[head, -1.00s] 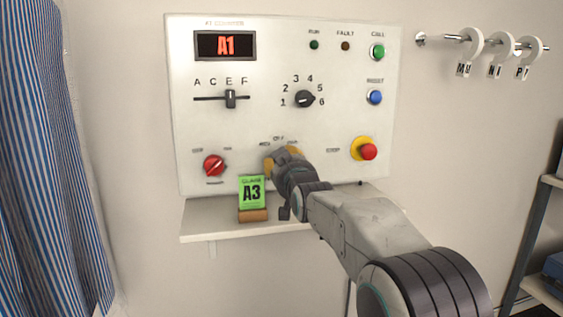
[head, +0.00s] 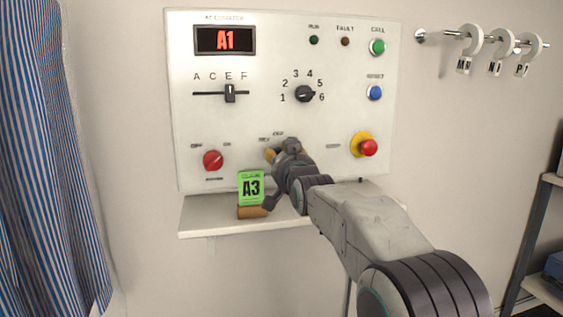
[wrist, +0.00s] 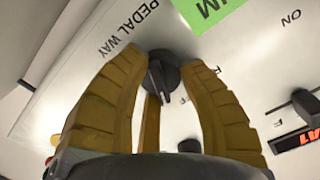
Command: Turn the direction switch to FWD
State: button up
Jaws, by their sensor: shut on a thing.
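The direction switch is a black round knob (wrist: 162,72) with a pale pointer line, on the white control panel (head: 330,55). The wrist view shows it between the yellow fingers of my gripper (wrist: 160,66), which is shut on it. The wrist picture is turned round, and I cannot tell which label the pointer meets. In the head view my gripper (head: 283,153) covers the knob, below the small OFF label (head: 278,134). The REV label (head: 264,139) shows at left; the FWD label is hidden.
A red rotary switch (head: 213,160) sits left, and a red stop button on a yellow ring (head: 367,146) sits right. A display (head: 225,40) reads A1.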

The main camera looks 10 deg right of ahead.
jog(key=shift+r+m+b, duration=0.2)
jog(key=shift+r+m, duration=0.05)
jog(key=shift+m, duration=0.5)
jog(key=shift+r+m+b, duration=0.15)
jog(key=shift+r+m, duration=0.05)
jog(key=shift+m, duration=0.55)
jog(key=o, duration=0.8)
jog(key=shift+d, duration=0.1)
jog(key=o, duration=0.4)
jog(key=shift+f, duration=0.25)
jog(key=shift+s, duration=6)
